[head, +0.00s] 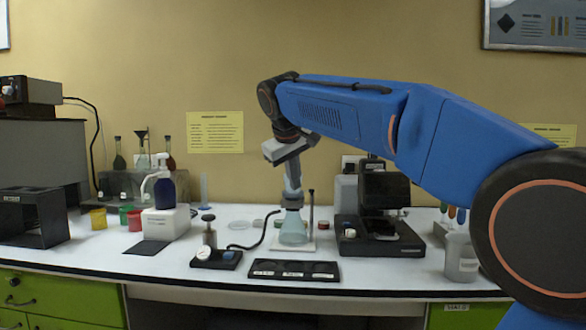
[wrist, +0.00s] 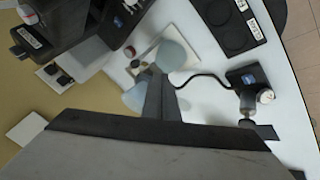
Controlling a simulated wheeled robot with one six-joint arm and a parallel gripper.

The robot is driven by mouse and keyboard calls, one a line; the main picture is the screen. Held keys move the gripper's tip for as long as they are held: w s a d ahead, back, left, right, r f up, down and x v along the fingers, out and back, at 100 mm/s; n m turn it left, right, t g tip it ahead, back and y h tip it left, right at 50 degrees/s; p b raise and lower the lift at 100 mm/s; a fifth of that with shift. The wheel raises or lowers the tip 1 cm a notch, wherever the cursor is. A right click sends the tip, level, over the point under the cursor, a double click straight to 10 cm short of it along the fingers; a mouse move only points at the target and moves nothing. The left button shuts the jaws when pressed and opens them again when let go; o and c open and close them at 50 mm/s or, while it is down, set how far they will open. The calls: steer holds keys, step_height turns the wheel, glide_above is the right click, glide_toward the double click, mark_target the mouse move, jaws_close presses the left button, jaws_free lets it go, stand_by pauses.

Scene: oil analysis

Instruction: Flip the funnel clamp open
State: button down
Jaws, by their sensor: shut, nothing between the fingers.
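A glass flask (head: 293,231) with pale blue contents stands on a white stand base (head: 291,246) with a thin dark rod. A grey collar-like funnel part (head: 292,202) sits over its neck. I cannot make out the funnel clamp separately or tell its state. My gripper (head: 293,187) points down just above this part, fingers shut and empty. In the wrist view my gripper (wrist: 155,72) shows its fingertips beside a round pale blue shape (wrist: 172,55), with a translucent shape (wrist: 136,97) on the other side. I cannot tell whether the fingers touch either.
A black microscope-like instrument (head: 378,215) stands close on the right. A black tray (head: 293,270) lies in front, and a small black device (head: 213,255) with a cable stands front left. A white box (head: 166,222) and coloured jars are farther left.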

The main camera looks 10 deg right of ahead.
steer(key=shift+w+d+f, duration=0.3)
steer(key=shift+w+d, duration=0.15)
steer(key=shift+d, duration=0.2)
steer(key=shift+w+d+f, duration=0.35)
steer(key=shift+w+d, duration=0.05)
steer(key=shift+d, duration=0.25)
steer(key=shift+w+d+f, duration=0.3)
steer(key=shift+w+d, duration=0.15)
steer(key=shift+d, duration=0.2)
steer(key=shift+s+d, duration=0.1)
steer(key=shift+d, duration=0.05)
steer(key=shift+d+n, duration=0.15)
steer(key=shift+n, duration=0.15)
steer(key=shift+s+d+n+y, duration=0.15)
steer(key=shift+n+y, duration=0.15)
steer(key=w+d+n+y, duration=0.1)
steer(key=d+n+y, duration=0.5)
steer(key=d+n, duration=0.3)
steer(key=shift+w+n+g, duration=0.25)
steer(key=shift+n+g, duration=0.05)
steer(key=shift+n, duration=0.4)
steer(key=shift+d, duration=0.15)
